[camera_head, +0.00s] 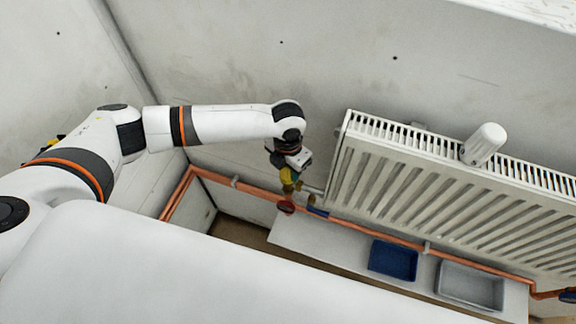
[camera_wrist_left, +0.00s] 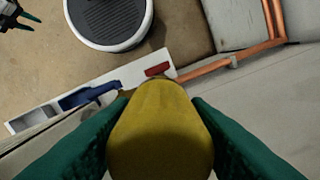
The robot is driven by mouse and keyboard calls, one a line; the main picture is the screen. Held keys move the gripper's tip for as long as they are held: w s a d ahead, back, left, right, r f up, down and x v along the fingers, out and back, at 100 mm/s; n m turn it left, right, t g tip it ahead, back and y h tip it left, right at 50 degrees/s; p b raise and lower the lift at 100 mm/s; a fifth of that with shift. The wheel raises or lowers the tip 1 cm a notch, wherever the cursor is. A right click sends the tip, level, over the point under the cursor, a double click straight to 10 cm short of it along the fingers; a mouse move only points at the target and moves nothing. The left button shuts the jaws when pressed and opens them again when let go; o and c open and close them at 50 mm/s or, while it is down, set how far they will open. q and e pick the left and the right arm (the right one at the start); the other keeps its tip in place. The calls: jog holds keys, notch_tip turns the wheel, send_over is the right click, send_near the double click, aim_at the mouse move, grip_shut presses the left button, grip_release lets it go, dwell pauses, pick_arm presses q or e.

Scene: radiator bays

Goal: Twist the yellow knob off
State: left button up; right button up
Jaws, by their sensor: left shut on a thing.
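The yellow knob (camera_wrist_left: 160,135) fills the lower middle of the left wrist view, between two green fingers. My left gripper (camera_wrist_left: 158,108) is shut on it, with one finger against each side. In the head view my left gripper (camera_head: 284,168) points down beside the left end of the radiator, and the yellow knob (camera_head: 287,177) shows small at its fingers. Whether the knob is still joined to a valve is hard to tell. My right gripper (camera_wrist_left: 25,19) shows at the top left of the left wrist view, with its fingers apart and empty.
The white radiator (camera_head: 440,190) is on the wall to the right, with a white cylinder (camera_head: 483,144) at its top. Copper pipes (camera_head: 360,233) run below, near a red handle (camera_head: 286,207). A pale shelf (camera_head: 318,250) holds a blue tray (camera_head: 392,259) and a grey tray (camera_head: 470,286).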

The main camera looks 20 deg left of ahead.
pick_arm(q)
jog(key=shift+f, duration=0.15)
dwell(0.3)
jog(key=n+p, duration=0.2)
jog(key=shift+s+r+n, duration=0.15)
jog(key=shift+r+n, duration=0.05)
jog(key=shift+n, duration=0.1)
jog(key=shift+f+n+p, duration=0.1)
jog(key=shift+n+p, duration=0.7)
jog(key=shift+n, duration=0.2)
jog(key=shift+f+n, duration=0.1)
jog(key=shift+n, duration=0.2)
jog(key=shift+r+p, duration=0.65)
jog(key=shift+w+r, duration=0.15)
jog(key=shift+w, duration=0.05)
